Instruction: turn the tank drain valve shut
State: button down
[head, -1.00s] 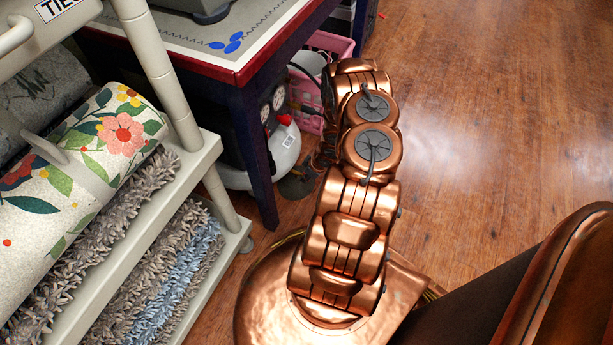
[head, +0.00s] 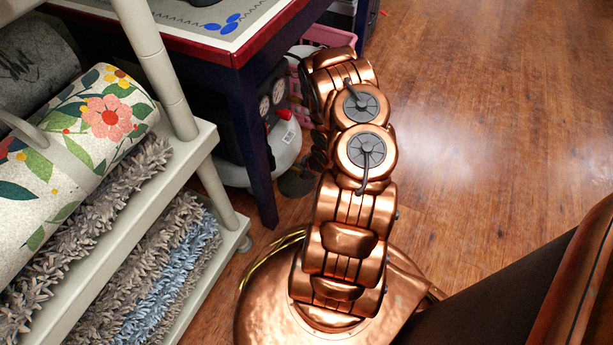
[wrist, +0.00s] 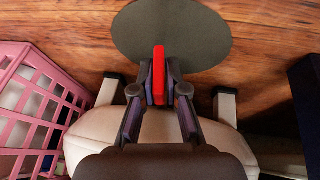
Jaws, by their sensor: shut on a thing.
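In the wrist view my gripper (wrist: 159,92) is shut on a narrow red handle (wrist: 159,66), which stands straight up in the picture between the fingers. The handle is beside the cream-white tank (wrist: 85,140), whose body and feet show behind and around my gripper. The valve body under the handle is hidden by the fingers. In the head view the white tank (head: 288,150) sits under the table, with gauges above it and a small red part on top.
A pink basket (wrist: 35,95) stands close at the left in the wrist view. A dark round disc (wrist: 171,38) lies on the wooden floor. A table (head: 245,110) with a dark leg and a rack (head: 205,150) of rolled rugs stand left of my arm. Floor at right is clear.

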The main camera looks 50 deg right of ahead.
jog(key=shift+s+a+f+b, duration=0.15)
jog(key=shift+a+f+b, duration=0.3)
jog(key=shift+b, duration=0.3)
jog(key=shift+s+d+r+h+b, duration=0.15)
jog(key=shift+s+d+h+b, duration=0.05)
jog(key=shift+h+b, duration=0.15)
jog(key=shift+s, duration=0.15)
jog(key=c, duration=1.4)
grip_release()
jog(key=shift+d, duration=0.15)
jog(key=shift+o, duration=0.8)
jog(key=shift+r, duration=0.1)
jog(key=shift+w+d+r, duration=0.1)
jog(key=shift+w, duration=0.1)
jog(key=shift+s+r, duration=0.1)
jog(key=shift+r, duration=0.45)
jog(key=v, duration=1.1)
jog(key=shift+s+f, duration=0.15)
jog(key=shift+s, duration=0.05)
